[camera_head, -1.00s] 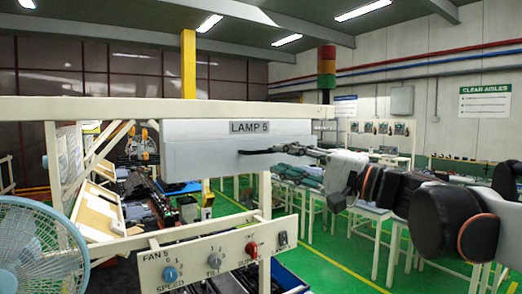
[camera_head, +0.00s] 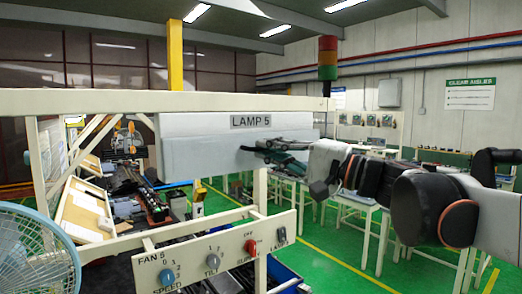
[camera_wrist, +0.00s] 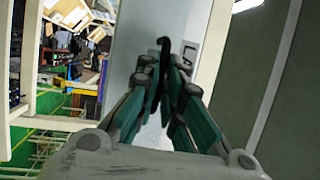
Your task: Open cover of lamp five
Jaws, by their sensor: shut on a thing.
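The lamp 5 box (camera_head: 190,125) is a pale casing under a cream beam, with a "LAMP 5" label. Its pale front cover (camera_head: 200,165) faces me, and a seam runs across below the label. I cannot tell how far the cover stands from the casing. My gripper (camera_head: 262,149) is at the cover's right part, shut on its dark handle (camera_head: 247,149). In the wrist view my gripper (camera_wrist: 165,72) has its green-sided fingers closed around the dark handle (camera_wrist: 164,48), with the pale cover (camera_wrist: 128,45) behind. The fingers hide part of the handle.
A control panel (camera_head: 195,266) marked "FAN 5" with several knobs hangs below the box. A blue fan (camera_head: 35,255) stands at lower left. A cream post (camera_head: 260,190) stands behind the panel. Tables (camera_head: 355,205) and green floor lie to the right.

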